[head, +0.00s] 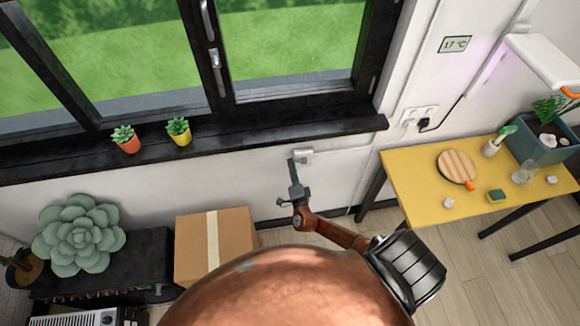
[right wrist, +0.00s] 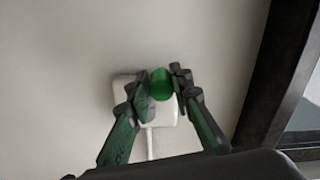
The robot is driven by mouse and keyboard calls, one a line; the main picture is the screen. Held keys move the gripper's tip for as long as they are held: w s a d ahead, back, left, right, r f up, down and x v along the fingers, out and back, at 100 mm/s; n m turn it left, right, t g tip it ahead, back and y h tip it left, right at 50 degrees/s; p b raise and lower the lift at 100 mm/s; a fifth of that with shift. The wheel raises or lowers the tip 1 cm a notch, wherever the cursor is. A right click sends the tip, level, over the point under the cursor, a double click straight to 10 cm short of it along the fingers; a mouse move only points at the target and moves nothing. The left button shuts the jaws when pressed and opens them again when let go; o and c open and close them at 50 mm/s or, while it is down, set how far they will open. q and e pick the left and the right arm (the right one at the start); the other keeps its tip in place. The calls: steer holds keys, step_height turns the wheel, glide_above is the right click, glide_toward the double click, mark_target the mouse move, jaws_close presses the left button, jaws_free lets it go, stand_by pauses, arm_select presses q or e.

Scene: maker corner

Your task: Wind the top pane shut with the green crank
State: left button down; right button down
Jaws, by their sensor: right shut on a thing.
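The green crank's knob (right wrist: 161,84) shows in the right wrist view between the two fingers of my right gripper (right wrist: 159,87), which is shut on it. Behind it is a white wall box (right wrist: 168,108). In the head view the same box (head: 305,155) sits on the wall under the window sill, and my right gripper (head: 293,164) reaches up to it; the green of the crank is hidden there. The window (head: 225,60) shows at the top of the head view, cut off; I cannot make out the top pane. My left gripper is not in view.
A black sill (head: 240,128) runs above the box, with an orange pot (head: 131,146) and a yellow pot (head: 182,139). A cardboard box (head: 232,245) stands below left. A yellow table (head: 418,187) with small items is on the right.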

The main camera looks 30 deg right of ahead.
steer(key=shift+w+d+r, duration=0.15)
steer(key=shift+d+r, duration=0.15)
steer(key=shift+r, duration=0.05)
steer(key=c, duration=2)
jaws_free()
steer(key=shift+o, duration=1.2)
steer(key=shift+a+f, duration=0.2)
steer(key=v, duration=1.2)
steer(key=shift+c, duration=0.3)
